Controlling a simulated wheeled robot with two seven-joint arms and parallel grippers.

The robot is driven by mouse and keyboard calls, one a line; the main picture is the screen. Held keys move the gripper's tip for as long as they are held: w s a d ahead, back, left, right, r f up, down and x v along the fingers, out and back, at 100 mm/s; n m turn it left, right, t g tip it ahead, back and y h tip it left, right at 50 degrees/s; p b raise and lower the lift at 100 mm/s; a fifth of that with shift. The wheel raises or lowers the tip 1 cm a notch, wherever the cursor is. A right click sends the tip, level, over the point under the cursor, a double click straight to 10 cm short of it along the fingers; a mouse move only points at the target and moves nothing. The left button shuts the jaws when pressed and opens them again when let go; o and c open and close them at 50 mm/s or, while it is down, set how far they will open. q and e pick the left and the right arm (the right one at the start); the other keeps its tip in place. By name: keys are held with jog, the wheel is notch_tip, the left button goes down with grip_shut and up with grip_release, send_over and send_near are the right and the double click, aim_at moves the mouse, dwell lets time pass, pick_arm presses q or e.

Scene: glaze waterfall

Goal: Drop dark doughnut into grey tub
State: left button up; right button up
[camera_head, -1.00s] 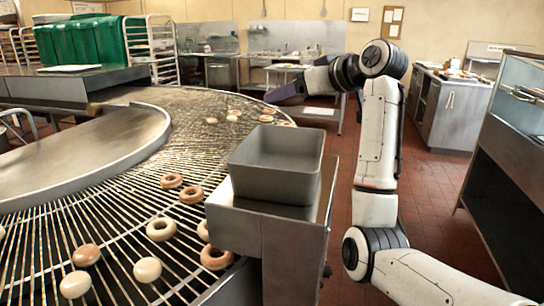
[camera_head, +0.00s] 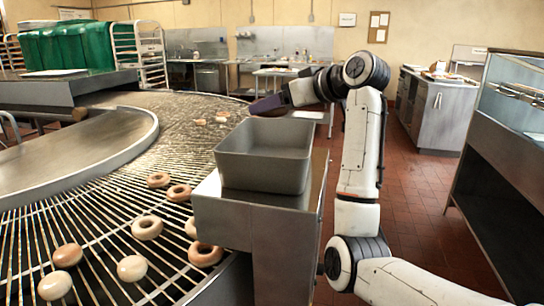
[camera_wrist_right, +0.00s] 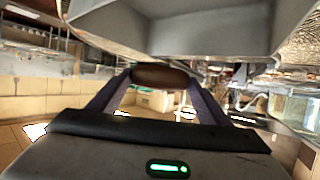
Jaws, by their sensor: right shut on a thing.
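The dark doughnut (camera_wrist_right: 160,77) shows edge-on in the right wrist view, pinched between the two purple fingers of my right gripper (camera_wrist_right: 158,82). In the head view my right gripper (camera_head: 266,104) is just beyond the far rim of the grey tub (camera_head: 262,172), and I cannot make out the doughnut there. The tub stands upright on a metal stand beside the conveyor, and the part of its inside that I see looks empty. In the wrist view, grey tub walls (camera_wrist_right: 180,35) fill the top, close to the doughnut. My left gripper is not in view.
The round wire conveyor (camera_head: 95,215) at the left carries several pale and brown doughnuts. The metal stand (camera_head: 245,220) bears the tub. A glass-fronted counter (camera_head: 510,150) stands at the right, with clear tiled floor (camera_head: 415,200) between.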

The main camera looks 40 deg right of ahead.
jog(key=o, duration=1.1)
jog(key=shift+c, duration=0.2)
jog(key=shift+o, duration=0.3)
jog(key=shift+s, duration=0.1)
jog(key=b+v, duration=0.1)
jog(key=v, duration=0.9)
